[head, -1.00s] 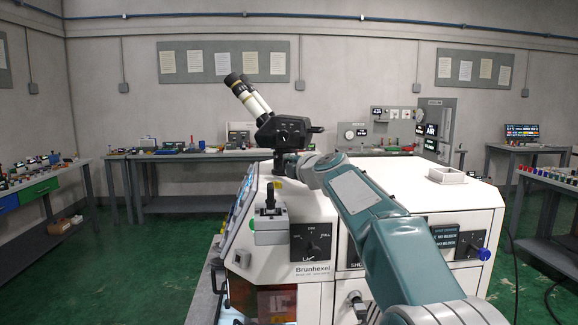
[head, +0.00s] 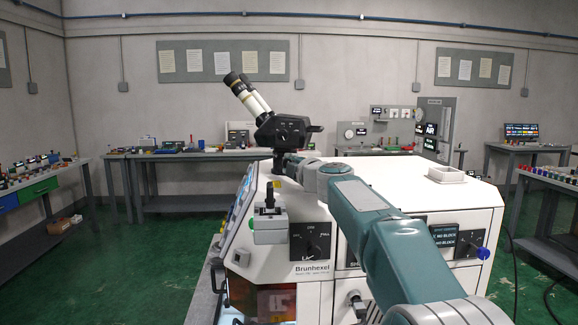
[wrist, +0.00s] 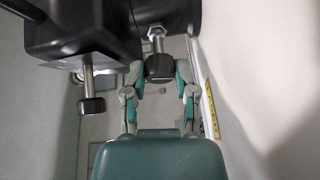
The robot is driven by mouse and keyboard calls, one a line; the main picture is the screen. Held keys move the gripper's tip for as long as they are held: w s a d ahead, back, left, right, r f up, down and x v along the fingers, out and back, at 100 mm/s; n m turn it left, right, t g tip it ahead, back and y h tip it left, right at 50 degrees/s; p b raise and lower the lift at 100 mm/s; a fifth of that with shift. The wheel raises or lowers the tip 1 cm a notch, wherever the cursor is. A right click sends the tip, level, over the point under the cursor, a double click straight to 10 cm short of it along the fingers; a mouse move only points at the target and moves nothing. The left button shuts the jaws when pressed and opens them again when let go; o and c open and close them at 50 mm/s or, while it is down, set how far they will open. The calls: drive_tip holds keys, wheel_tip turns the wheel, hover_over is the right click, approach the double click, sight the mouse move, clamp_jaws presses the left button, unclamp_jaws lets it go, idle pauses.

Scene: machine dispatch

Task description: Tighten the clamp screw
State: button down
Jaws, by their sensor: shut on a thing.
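In the wrist view, a screw with a metal shank and a dark knob (wrist: 160,67) hangs from the underside of a black body. My gripper (wrist: 159,84) has one finger on each side of this knob and is shut on it. A second screw with a dark knob (wrist: 91,105) hangs to the left, outside the fingers. No label shows which one is the clamp screw. In the head view, the microscope (head: 283,130) stands on the white machine (head: 345,195). My arm reaches to its base, where the fingers are too small and hidden to make out.
A small lever box (head: 269,226) and a rotary switch (head: 312,243) sit on the machine's near left side. A white tray (head: 446,174) is on its top at right. In the wrist view, a pale surface lies close to the right of my fingers.

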drive_tip(key=shift+c, duration=2)
unclamp_jaws()
drive_tip(key=shift+w+f, duration=0.1)
drive_tip(key=shift+f, duration=0.25)
drive_tip(key=shift+r, duration=0.25)
